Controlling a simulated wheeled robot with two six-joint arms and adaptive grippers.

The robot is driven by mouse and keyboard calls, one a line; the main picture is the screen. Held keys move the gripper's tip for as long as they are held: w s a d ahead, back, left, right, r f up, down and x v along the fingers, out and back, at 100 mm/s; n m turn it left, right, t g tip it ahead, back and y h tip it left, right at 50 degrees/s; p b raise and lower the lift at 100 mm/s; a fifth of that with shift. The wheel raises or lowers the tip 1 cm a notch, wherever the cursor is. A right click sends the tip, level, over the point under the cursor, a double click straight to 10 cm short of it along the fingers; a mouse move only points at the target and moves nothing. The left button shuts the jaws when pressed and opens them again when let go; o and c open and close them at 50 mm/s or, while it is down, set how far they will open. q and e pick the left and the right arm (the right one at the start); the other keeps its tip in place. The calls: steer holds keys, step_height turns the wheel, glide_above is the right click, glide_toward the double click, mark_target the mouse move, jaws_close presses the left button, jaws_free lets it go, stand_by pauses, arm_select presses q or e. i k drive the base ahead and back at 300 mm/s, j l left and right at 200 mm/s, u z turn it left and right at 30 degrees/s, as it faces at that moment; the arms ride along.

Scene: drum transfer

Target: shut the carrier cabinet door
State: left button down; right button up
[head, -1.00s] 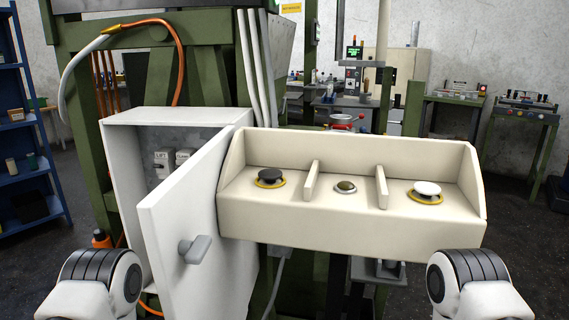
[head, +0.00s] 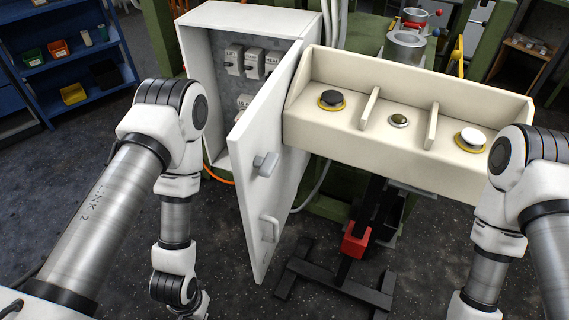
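The carrier cabinet (head: 207,50) is a light grey box at the upper middle of the head view. Its door (head: 260,200) stands wide open, swung out towards me. A grey latch knob (head: 266,164) and a lower handle (head: 270,229) are on the door's face. Inside the cabinet several labelled switches (head: 235,60) show. My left arm reaches in from the left and bends downward left of the door, apart from it. My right arm bends downward at the right edge. Both grippers lie below the picture and are hidden.
A blue shelf (head: 75,60) with bins stands at the left.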

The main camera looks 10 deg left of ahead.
mark_target(265, 204)
steer(key=k+l+u, duration=0.2)
steer(key=l, duration=0.2)
steer(key=k+l+u, duration=0.2)
steer(key=l, duration=0.15)
steer(key=k+l+u, duration=0.2)
steer(key=l, duration=0.15)
steer(key=i, duration=0.1)
